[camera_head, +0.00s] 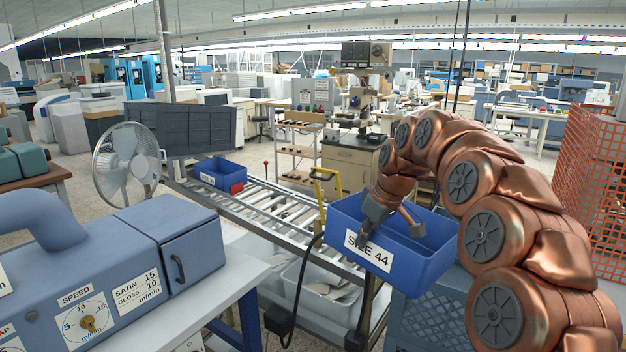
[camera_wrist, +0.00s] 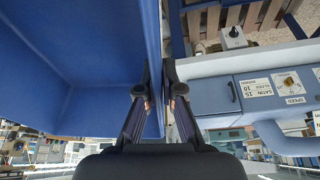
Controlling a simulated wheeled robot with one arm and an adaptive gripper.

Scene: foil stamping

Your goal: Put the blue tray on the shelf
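The blue tray (camera_head: 425,268) is an open box with a white "SIZE 44" label (camera_head: 368,249) on its near wall. My gripper (camera_head: 378,232) reaches down over the labelled wall and covers part of the label. In the wrist view, the fingers (camera_wrist: 158,88) stand close together on both sides of the tray wall (camera_wrist: 151,35), shut on it. The tray's inside (camera_wrist: 85,65) looks empty there. A rack with wooden shelves (camera_head: 297,126) stands behind the conveyor. Whether the tray touches anything below is hidden.
A second blue tray (camera_head: 207,174) with a red patch sits at the conveyor's far left end. The roller conveyor (camera_head: 275,205) lies between. A blue machine (camera_head: 130,262) and a fan (camera_head: 126,165) stand left. An orange mesh barrier (camera_head: 590,165) is at right.

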